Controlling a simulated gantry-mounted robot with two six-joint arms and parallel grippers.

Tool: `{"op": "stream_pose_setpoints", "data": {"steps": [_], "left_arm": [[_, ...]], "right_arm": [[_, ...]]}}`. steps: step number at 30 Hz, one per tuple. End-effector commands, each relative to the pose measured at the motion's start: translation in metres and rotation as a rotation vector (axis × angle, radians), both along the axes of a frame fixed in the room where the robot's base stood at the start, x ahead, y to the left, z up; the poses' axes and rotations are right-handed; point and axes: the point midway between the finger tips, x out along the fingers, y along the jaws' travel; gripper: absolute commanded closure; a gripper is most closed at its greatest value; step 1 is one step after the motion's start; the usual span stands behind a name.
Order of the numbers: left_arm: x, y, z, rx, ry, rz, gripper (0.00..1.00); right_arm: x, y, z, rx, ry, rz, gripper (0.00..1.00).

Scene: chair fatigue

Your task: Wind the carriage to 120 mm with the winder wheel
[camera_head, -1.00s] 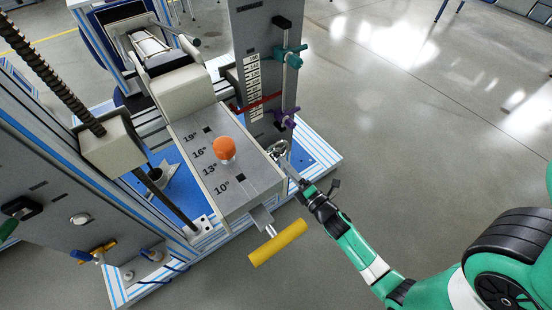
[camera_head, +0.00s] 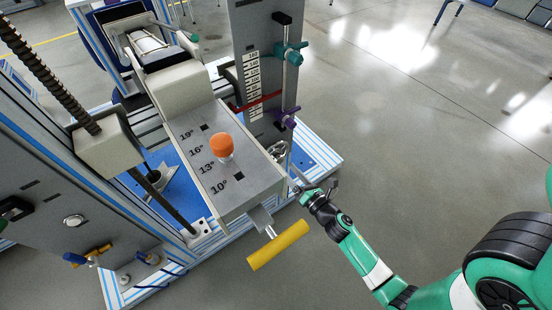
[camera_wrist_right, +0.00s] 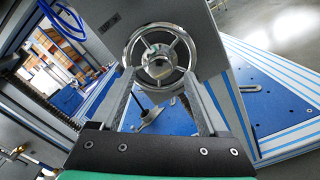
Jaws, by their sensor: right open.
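The winder wheel is a chrome spoked handwheel, seen face-on in the right wrist view (camera_wrist_right: 160,54) and small at the right side of the machine in the head view (camera_head: 279,150). My right gripper (camera_head: 296,180) is open beside the wheel. In the wrist view its two fingers (camera_wrist_right: 158,84) stand left and right of the wheel's lower rim; I cannot tell whether they touch it. A printed scale (camera_head: 252,84) runs up the grey column, with a red pointer (camera_head: 258,103) across its lower part. My left gripper is out of view.
A grey angle plate (camera_head: 195,135) with an orange knob (camera_head: 221,146) lies left of the wheel. A yellow T-handle (camera_head: 278,246) juts out in front, close to my right gripper. Teal (camera_head: 290,53) and purple (camera_head: 287,118) clamps sit on the column rod. Floor at right is free.

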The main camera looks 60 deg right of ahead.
Motion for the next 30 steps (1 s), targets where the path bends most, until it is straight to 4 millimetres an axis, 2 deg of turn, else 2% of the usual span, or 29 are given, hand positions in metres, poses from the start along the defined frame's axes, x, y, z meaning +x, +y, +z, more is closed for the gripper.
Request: {"op": "stream_pose_setpoints", "data": {"steps": [5,18,27,28,30], "left_arm": [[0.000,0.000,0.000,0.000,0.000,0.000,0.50],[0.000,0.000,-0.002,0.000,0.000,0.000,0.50],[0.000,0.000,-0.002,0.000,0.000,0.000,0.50],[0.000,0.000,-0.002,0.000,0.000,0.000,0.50],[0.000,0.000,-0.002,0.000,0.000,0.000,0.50]], "right_arm": [[0.003,-0.001,0.000,0.002,-0.002,0.001,0.22],[0.045,-0.024,0.000,0.004,-0.002,0.000,0.22],[0.050,-0.027,0.000,0.004,0.000,-0.002,0.22],[0.050,-0.027,0.000,0.004,0.000,-0.002,0.19],[0.050,-0.027,0.000,0.004,0.000,-0.002,0.32]]}}
